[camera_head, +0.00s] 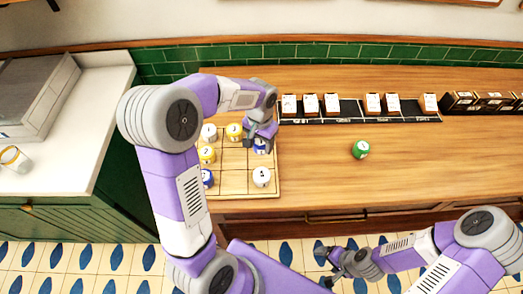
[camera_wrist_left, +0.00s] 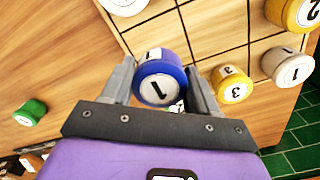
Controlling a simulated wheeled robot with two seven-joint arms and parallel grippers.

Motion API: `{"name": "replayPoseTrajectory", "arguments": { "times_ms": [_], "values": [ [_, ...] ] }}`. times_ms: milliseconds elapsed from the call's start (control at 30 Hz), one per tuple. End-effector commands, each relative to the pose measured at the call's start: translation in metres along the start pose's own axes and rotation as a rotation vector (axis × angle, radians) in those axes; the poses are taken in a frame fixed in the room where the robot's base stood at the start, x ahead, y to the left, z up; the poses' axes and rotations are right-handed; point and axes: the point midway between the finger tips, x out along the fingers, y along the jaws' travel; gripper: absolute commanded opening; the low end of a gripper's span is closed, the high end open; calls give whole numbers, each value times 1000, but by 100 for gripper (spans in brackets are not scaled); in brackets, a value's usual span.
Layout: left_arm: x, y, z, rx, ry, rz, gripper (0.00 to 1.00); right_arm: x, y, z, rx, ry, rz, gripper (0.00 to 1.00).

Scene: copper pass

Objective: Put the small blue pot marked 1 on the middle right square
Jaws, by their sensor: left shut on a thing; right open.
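The small blue pot marked 1 (camera_wrist_left: 160,82) is between the fingers of my left gripper (camera_wrist_left: 162,88), which is shut on it. In the head view the blue pot (camera_head: 260,147) is partly hidden by my left gripper (camera_head: 260,138), over the middle right square of the gridded wooden board (camera_head: 235,178). I cannot tell whether the pot touches the board. My right gripper (camera_head: 333,265) is open and empty, low in front of the counter.
On the board are a white pot (camera_head: 209,132), a yellow pot marked 3 (camera_head: 234,131), a yellow pot marked 2 (camera_head: 207,154), another blue pot (camera_head: 207,178) and a white pot (camera_head: 262,177). A green pot (camera_head: 360,149) stands right on open counter. Boxes (camera_head: 332,103) line the back.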

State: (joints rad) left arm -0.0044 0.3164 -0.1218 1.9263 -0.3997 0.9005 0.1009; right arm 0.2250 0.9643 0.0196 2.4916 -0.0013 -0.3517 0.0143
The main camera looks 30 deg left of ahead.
Motion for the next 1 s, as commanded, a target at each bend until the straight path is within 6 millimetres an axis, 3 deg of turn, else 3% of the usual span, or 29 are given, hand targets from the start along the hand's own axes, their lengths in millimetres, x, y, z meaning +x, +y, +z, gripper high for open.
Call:
{"name": "replayPoseTrajectory", "arguments": {
  "times_ms": [300,733,767,900,1000],
  "values": [
    [47,0,1,0,-3,0,24,9,3,-1,0,1,0,84],
    [53,0,0,0,0,0,24,12,4,-1,0,1,0,84],
    [54,0,0,0,-1,0,61,12,4,-1,0,1,0,84],
    [52,0,0,0,-1,0,82,11,4,-1,0,1,0,84],
    [52,0,0,0,-1,0,84,11,4,-1,0,1,0,84]
  ]
}}
